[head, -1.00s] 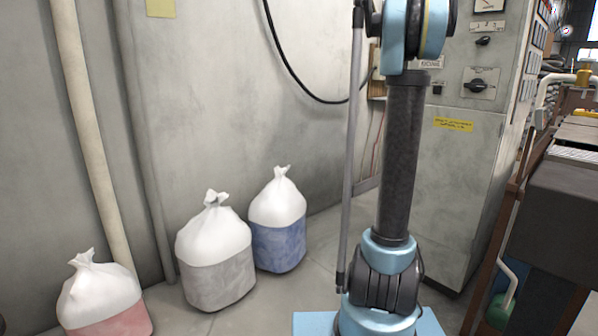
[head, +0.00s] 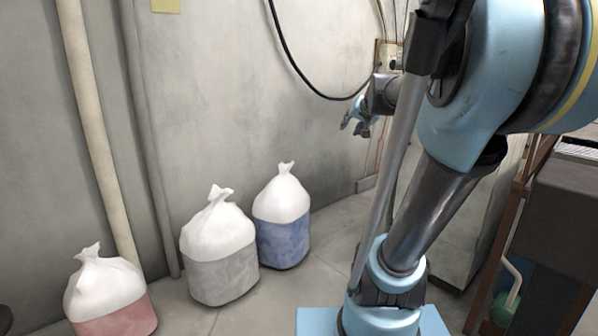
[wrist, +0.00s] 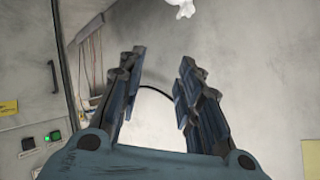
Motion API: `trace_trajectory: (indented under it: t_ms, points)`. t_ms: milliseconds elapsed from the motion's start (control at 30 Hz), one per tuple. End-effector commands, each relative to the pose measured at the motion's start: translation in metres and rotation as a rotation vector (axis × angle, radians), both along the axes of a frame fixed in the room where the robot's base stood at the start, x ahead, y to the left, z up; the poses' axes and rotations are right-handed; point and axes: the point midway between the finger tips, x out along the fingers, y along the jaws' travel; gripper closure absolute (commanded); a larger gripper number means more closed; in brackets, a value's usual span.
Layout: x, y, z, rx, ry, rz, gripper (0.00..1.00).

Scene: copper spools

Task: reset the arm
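My gripper (head: 357,118) shows small in the head view, in front of the grey wall and left of my blue arm. In the wrist view my gripper (wrist: 161,72) has its two dark fingers spread apart. There is a clear gap between them, with only the wall and a black cable seen beyond. It holds nothing. My arm leans to the upper right in the head view, and its large blue joint hides part of the background.
White-topped bags with red (head: 115,318), grey (head: 224,276) and blue (head: 283,240) lower parts stand on the floor along the wall. A black cable (head: 300,78) hangs on the wall. A dark bench (head: 562,215) stands at the right. A grey cabinet (wrist: 28,75) shows in the wrist view.

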Motion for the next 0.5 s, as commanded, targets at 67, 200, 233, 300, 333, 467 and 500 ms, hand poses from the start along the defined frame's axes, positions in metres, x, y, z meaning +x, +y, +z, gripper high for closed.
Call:
trace_trajectory:
  t_ms: [67, 200, 233, 300, 333, 467, 500]
  points:
    - [-0.035, 0.011, -0.036, -0.038, 0.083, 0.047, 0.68]
    - [-0.096, 0.021, -0.097, -0.109, 0.232, 0.118, 0.68]
    - [-0.109, 0.022, -0.11, -0.125, 0.265, 0.13, 0.68]
    - [-0.141, 0.022, -0.14, -0.161, 0.343, 0.156, 0.68]
    - [-0.154, 0.022, -0.152, -0.177, 0.375, 0.167, 0.68]
    - [-0.213, 0.016, -0.203, -0.248, 0.517, 0.204, 0.68]
    - [-0.229, 0.014, -0.217, -0.268, 0.557, 0.211, 0.68]
